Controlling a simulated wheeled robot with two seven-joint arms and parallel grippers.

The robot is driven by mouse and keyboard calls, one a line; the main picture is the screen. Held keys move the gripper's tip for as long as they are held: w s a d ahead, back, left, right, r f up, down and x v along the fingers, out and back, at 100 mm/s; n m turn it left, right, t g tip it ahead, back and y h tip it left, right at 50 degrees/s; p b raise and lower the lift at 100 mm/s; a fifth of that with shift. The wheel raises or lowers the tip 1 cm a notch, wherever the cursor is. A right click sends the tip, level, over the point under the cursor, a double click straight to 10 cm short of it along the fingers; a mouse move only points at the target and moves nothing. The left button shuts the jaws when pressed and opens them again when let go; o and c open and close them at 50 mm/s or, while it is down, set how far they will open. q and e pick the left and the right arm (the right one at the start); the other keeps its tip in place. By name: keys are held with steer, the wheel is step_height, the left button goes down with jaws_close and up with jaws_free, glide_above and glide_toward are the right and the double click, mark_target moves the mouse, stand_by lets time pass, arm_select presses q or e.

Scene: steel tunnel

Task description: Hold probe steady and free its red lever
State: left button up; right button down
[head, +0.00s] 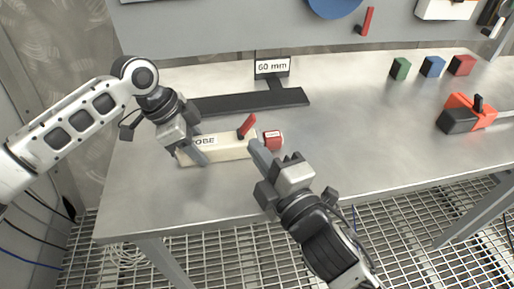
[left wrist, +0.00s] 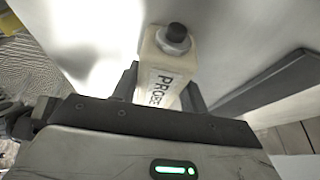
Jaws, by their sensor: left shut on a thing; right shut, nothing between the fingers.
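The probe (head: 228,149) is a long cream block labelled PROBE, lying on the steel table. Its red lever (head: 247,126) stands up tilted on top near the right end, and a red cap (head: 272,139) is at that end. My left gripper (head: 192,153) is shut on the probe's left part, around the label. In the left wrist view the probe (left wrist: 165,62) sits between the fingers, with a dark round knob on its end. My right gripper (head: 258,150) is shut and empty, its fingertips close to the probe's right end below the lever; I cannot tell if they touch it.
A dark flat bar (head: 250,101) and a "60 mm" sign (head: 272,67) stand behind the probe. Green (head: 400,68), blue (head: 432,66) and red (head: 462,65) blocks sit at the back right. An orange and black tool (head: 467,113) lies at right. The table's middle right is clear.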

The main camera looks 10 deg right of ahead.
arm_select(q)
steer(key=o, duration=1.2)
steer(key=shift+c, duration=0.2)
